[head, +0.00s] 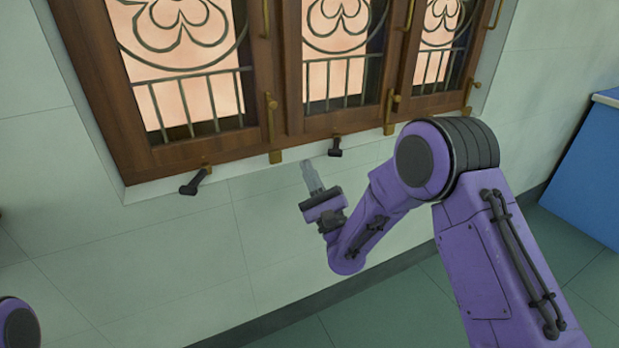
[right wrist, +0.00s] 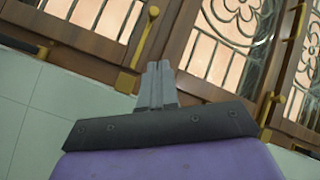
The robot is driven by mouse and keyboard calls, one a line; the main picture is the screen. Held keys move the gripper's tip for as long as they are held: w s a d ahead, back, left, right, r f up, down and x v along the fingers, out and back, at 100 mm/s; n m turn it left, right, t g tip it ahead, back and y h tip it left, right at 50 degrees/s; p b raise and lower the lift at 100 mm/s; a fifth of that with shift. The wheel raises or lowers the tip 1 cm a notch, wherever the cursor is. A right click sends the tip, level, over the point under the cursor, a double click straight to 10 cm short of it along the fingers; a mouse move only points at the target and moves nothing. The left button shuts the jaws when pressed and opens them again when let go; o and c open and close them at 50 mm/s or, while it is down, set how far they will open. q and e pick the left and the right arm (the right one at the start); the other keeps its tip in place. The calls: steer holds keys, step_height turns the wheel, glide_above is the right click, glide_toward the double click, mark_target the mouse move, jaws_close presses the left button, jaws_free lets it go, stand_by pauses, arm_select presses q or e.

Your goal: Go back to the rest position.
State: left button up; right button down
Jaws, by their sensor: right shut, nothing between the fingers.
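My right gripper (head: 312,178) is in the middle of the head view, in front of the tiled wall just below the wooden window frame. Its grey fingers are together, with nothing between them, and point up toward the window. In the right wrist view the shut fingers (right wrist: 157,86) stand in front of the lower window frame. I cannot tell from these views whether they touch anything. A small purple and dark part of my left arm shows at the lower left edge of the head view; my left gripper is out of view.
A wooden window (head: 240,148) with patterned grilles and brass latches (head: 272,115) fills the upper head view. Dark handles (head: 194,182) and (head: 335,147) stick out at its lower edge. A blue cabinet (head: 590,170) stands at the right. Green floor (head: 395,310) is clear below.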

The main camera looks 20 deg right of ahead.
stand_by(0.5)
steer(key=s+d+f+n+g+h+p, duration=0.1)
steer(key=s+f+n+g+h+p, duration=0.2)
steer(key=f+n, duration=0.35)
steer(key=s+d+f+n+g, duration=0.1)
steer(key=s+f+n+g, duration=0.2)
steer(key=f+n+g, duration=0.35)
steer(key=s+d+f+n+g+h+p, duration=0.15)
steer(key=s+f+n, duration=0.25)
steer(key=f, duration=0.5)
steer(key=s+d+f+n+g+p, duration=0.1)
steer(key=s+f+g+p, duration=0.1)
steer(key=s, duration=0.7)
steer(key=s+d+f+n+g+h+p, duration=0.1)
steer(key=s+f+g+p, duration=0.1)
steer(key=s+g, duration=0.3)
steer(key=s+d+f+n+g+h+p, duration=0.1)
steer(key=s+f+g+p, duration=0.1)
steer(key=s, duration=1.1)
steer(key=shift+s+d+f+g+p, duration=0.25)
steer(key=shift+s+g+p, duration=0.2)
steer(key=shift+g, duration=0.65)
steer(key=shift+w+h, duration=0.1)
steer(key=shift+h, duration=0.15)
